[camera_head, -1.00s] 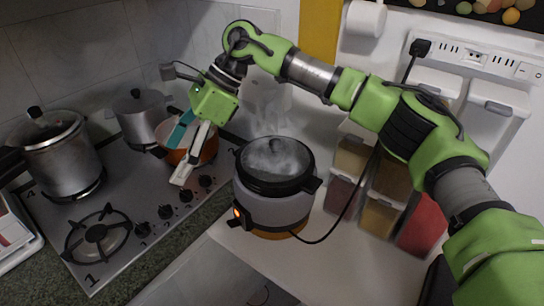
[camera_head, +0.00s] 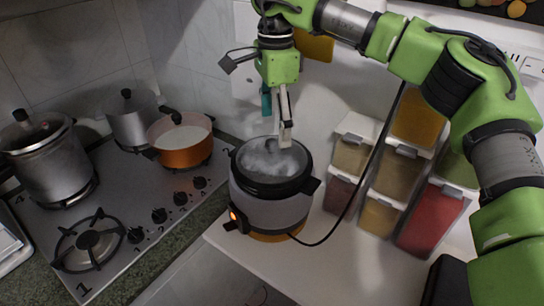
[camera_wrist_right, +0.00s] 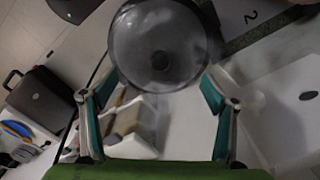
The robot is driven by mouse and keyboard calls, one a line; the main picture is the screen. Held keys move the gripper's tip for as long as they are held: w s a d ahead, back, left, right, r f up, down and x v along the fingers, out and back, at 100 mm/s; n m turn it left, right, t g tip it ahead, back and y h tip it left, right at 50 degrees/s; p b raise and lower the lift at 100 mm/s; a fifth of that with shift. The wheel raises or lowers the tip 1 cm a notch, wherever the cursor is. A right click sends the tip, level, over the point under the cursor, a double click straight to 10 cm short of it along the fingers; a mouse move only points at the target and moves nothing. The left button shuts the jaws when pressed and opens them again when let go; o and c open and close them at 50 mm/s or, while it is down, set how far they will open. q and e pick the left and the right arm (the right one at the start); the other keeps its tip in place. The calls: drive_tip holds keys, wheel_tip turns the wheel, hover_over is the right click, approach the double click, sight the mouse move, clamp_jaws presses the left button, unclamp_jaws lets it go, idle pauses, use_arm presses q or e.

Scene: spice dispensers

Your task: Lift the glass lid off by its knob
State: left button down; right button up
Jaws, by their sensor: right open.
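The glass lid (camera_head: 266,164) sits on a grey and black cooker (camera_head: 268,207) on the white counter, with steam around it. In the right wrist view the lid (camera_wrist_right: 135,35) is a dark disc with a round black knob (camera_wrist_right: 161,60) near its middle. My right gripper (camera_head: 277,122) points down over the back of the lid in the head view. It is open and empty; its fingers (camera_wrist_right: 150,90) are spread wide, with the knob ahead of them. In the head view the knob is hard to make out behind finger and steam. My left gripper is not in view.
An orange pot (camera_head: 184,146) and two metal pots stand on the stove (camera_head: 125,208) at left. Several food containers (camera_head: 398,170) stand close at the cooker's right. A black cable (camera_head: 350,205) runs from the cooker. Bare counter lies in front.

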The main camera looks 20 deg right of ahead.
sight(273, 142)
drive_tip(key=shift+s+a+f+p, duration=0.1)
drive_tip(key=shift+a+f+p, duration=0.05)
drive_tip(key=shift+f+p, duration=0.35)
wheel_tip(273, 142, down, 4)
drive_tip(key=shift+a+r+p, duration=0.1)
drive_tip(key=shift+a+p, duration=0.05)
drive_tip(key=shift+p, duration=0.45)
drive_tip(key=shift+f, duration=0.35)
drive_tip(key=shift+s, duration=0.1)
clamp_jaws()
